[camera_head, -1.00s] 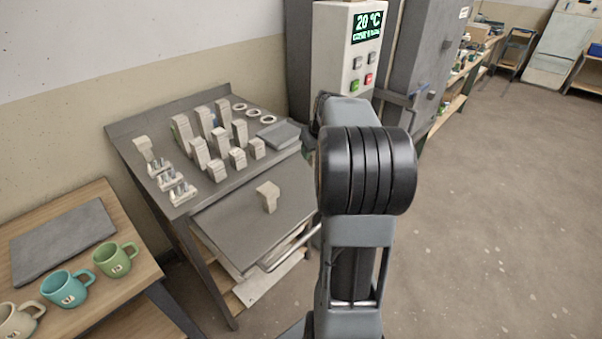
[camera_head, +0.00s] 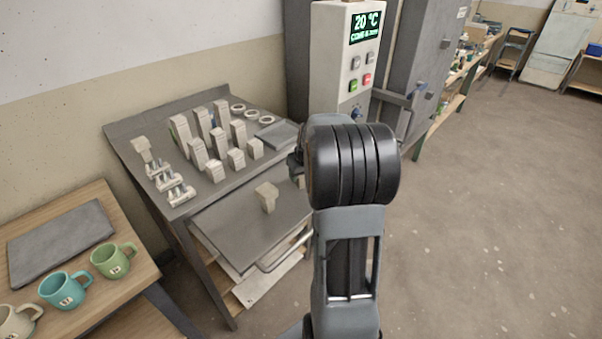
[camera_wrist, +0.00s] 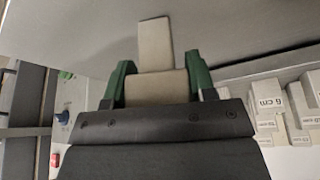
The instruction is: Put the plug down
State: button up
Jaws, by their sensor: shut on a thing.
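My gripper (camera_wrist: 157,72) is shut on a beige plug (camera_wrist: 155,88) in the wrist view. Its green fingers sit on either side of the plug's wide part, and the narrower part (camera_wrist: 155,42) points away from the gripper, in front of a grey surface. I cannot tell whether the held plug touches anything.
The bench top (camera_head: 180,208) above the shelf carries several beige blocks, white rings (camera_head: 237,107) and a grey slab (camera_head: 277,134). A control box (camera_head: 338,75) reading 20 °C stands behind. Mugs (camera_head: 66,289) stand on a wooden table at left. The shelf's left part is bare.

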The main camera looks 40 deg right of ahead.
jog(key=o, duration=0.9)
jog(key=shift+o, duration=0.2)
jog(key=shift+r, duration=0.1)
jog(key=d+v, duration=0.1)
jog(key=v, duration=1)
jog(key=s+a+f, duration=0.1)
jog(key=s+a, duration=0.3)
jog(key=a, duration=0.4)
jog(key=s+a+f+n, duration=0.1)
jog(key=s+a+f, duration=0.1)
jog(key=s+a, duration=0.2)
jog(key=s+a+f+n+g+y, duration=0.1)
jog(key=s+a, duration=0.4)
jog(key=a, duration=0.6)
jog(key=shift+a+f, duration=0.4)
jog(key=shift+f, duration=0.3)
jog(key=shift+s, duration=0.1)
